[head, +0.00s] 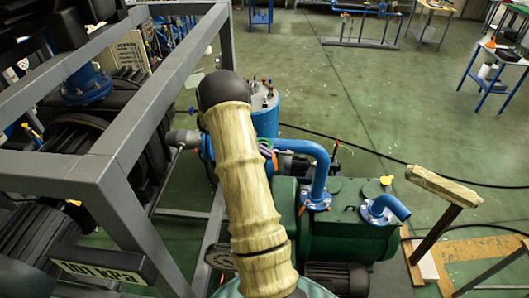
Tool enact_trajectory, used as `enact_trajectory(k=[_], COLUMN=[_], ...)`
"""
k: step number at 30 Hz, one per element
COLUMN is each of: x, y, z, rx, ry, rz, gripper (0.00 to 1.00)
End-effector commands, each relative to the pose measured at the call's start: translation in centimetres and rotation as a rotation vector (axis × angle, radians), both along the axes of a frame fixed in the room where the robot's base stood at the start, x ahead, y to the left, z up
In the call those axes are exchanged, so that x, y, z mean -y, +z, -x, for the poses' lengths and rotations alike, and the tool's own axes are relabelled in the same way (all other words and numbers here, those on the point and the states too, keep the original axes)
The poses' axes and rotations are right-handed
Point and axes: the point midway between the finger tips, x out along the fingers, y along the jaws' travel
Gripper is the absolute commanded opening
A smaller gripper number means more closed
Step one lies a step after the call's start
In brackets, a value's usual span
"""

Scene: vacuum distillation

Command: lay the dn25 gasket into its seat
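I cannot make out the dn25 gasket or its seat in the head view. My arm, in a tan ribbed sleeve with dark joints, rises through the middle and covers part of the pipework. My gripper does not show, so I cannot see whether it is open or holds anything. Right of the arm, a blue bent pipe (320,170) comes down to a flange (317,204) on a green pump (340,238). A second blue elbow (393,205) stands open-ended on the pump's right.
A grey steel frame (130,140) with dark machinery fills the left. A blue vessel (266,115) stands behind my arm. A black cable (360,147) crosses the otherwise mostly clear green floor (380,100).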

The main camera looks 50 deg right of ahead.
Motion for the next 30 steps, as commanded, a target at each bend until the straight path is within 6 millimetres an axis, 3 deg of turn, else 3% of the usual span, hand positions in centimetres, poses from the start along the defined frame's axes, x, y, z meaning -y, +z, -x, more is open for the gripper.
enact_trajectory(k=[19,23,30], x=[0.1,0.1,0.1], y=[-1.4,-1.3,-1.3], z=[0.1,0.1,0.1], rx=[0.000,0.000,0.000], ry=[-0.002,-0.001,-0.001], rz=[0.000,0.000,0.000], gripper=[0.00,0.26,0.28])
